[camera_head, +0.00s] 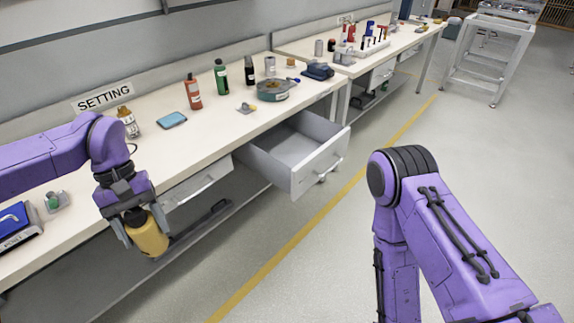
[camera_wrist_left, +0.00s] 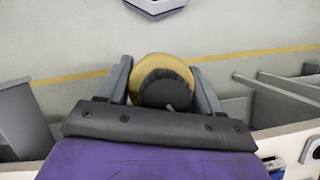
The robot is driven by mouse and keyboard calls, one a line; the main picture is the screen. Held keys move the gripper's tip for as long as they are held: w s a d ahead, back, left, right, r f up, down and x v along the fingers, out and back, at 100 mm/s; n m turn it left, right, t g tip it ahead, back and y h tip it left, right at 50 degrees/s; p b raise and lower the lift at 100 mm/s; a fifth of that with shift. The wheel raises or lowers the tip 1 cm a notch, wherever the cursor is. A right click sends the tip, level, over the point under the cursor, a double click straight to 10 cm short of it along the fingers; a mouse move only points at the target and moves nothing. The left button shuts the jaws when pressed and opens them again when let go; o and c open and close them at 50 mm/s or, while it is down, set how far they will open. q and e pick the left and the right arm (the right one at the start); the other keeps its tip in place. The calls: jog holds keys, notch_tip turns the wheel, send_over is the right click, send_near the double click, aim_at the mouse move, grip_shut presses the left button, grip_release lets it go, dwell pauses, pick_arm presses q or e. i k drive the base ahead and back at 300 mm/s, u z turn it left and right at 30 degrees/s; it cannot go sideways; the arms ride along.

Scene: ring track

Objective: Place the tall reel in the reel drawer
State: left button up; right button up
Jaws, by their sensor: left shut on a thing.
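My left gripper (camera_head: 143,240) is shut on a yellow cylinder with a dark top (camera_head: 147,236), which I take to be the tall reel. It hangs in front of the bench edge, apart from the bench. In the left wrist view the reel (camera_wrist_left: 152,66) shows end-on, its dark top facing the camera, between the two fingers (camera_wrist_left: 160,80). The reel drawer (camera_head: 320,167) is pulled out from under the bench, to the right of the gripper. Its visible floor is bare. My right arm comes in at the lower right, with its gripper out of view.
A shut drawer (camera_head: 196,184) lies between the gripper and the open drawer. A low shelf runs beneath. The floor (camera_head: 300,270) in front is clear.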

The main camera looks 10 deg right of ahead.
aim_at(297, 160)
jog(key=z, duration=0.55)
jog(key=i, duration=0.55)
jog(key=z, duration=0.55)
jog(key=i, duration=0.75)
jog(key=u, duration=0.3)
